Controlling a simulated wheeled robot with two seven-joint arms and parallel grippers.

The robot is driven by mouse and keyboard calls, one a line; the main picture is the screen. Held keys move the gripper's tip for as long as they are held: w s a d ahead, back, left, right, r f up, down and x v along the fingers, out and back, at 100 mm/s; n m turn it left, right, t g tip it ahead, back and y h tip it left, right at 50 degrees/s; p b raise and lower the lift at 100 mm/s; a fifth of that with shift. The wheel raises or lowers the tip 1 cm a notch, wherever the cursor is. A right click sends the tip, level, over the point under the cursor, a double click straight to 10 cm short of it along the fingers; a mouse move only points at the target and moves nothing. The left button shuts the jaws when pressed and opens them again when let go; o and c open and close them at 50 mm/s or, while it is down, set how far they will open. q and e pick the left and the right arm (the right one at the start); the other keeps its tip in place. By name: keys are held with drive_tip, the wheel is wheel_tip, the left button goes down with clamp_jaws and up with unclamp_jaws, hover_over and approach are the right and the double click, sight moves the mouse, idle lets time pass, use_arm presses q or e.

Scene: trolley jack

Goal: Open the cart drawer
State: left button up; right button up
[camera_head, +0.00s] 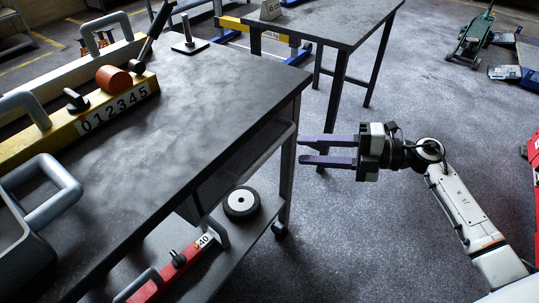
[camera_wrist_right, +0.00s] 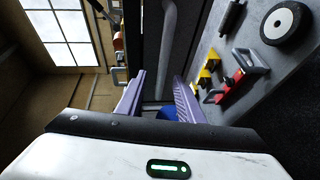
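The cart (camera_head: 215,85) has a dark grey top, and its drawer (camera_head: 222,180) is a dark front under the top's right edge. The drawer looks shut, though shadow makes this hard to judge. A grey bar (camera_wrist_right: 168,40), which looks like the drawer handle, runs ahead of the fingers in the right wrist view. My right gripper (camera_head: 300,149) is open and empty, pointing left toward the cart's far corner, near the leg. Its purple fingers also show in the right wrist view (camera_wrist_right: 160,88), apart from each other with the bar beyond them. My left gripper is not in view.
A lower shelf holds a black-and-white wheel (camera_head: 241,203) and a red tool (camera_head: 172,272). A yellow bar with digits (camera_head: 112,112) and grey handles lie on the cart top. A second table (camera_head: 330,22) stands behind. The floor around my right arm is clear.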

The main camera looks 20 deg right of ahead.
sight(270, 151)
drive_tip(key=x, duration=1)
drive_tip(key=shift+s+f, duration=0.1)
drive_tip(key=shift+f, duration=0.2)
drive_tip(key=shift+c, duration=0.3)
clamp_jaws()
